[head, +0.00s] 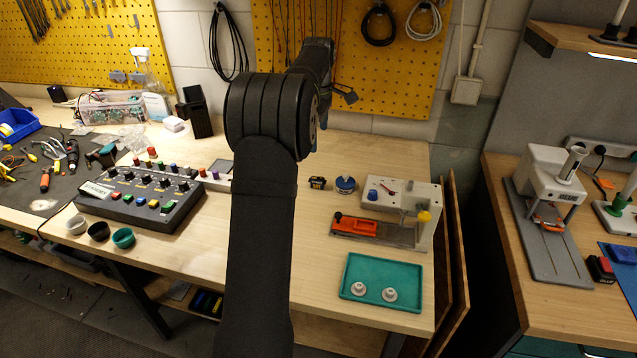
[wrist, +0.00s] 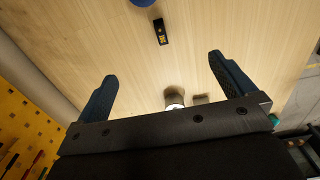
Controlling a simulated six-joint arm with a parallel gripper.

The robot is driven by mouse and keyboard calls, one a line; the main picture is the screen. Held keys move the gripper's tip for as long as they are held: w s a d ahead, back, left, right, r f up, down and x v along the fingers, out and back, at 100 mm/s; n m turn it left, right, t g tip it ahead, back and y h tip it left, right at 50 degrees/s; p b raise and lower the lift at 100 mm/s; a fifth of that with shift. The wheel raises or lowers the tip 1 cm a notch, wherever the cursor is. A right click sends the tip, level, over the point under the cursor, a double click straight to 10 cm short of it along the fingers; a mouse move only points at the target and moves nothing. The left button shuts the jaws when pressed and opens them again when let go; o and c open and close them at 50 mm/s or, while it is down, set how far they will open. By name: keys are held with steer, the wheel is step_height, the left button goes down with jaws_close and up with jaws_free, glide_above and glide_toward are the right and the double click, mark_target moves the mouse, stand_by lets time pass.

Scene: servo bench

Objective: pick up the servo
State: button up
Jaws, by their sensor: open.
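The servo (head: 317,183) is a small dark block with a yellow mark, lying on the wooden bench top left of a blue round piece (head: 345,184). In the wrist view the servo (wrist: 161,32) lies on bare wood above the gap between the fingertips. My gripper (wrist: 162,67) is open, its two dark blue fingers wide apart with nothing between them. It is away from the servo and not touching it. In the head view my arm hides most of the gripper, in front of the yellow pegboard.
Right of the servo stands a white and grey fixture (head: 408,200) with an orange slide. A teal tray (head: 380,262) with two pale round parts lies in front. A dark control box (head: 140,203) is at the left. Bare wood surrounds the servo's front.

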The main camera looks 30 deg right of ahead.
step_height(320, 180, up, 2)
steer(key=shift+r, duration=0.15)
steer(key=shift+c, duration=0.4)
steer(key=c, duration=0.4)
steer(key=shift+c, duration=0.2)
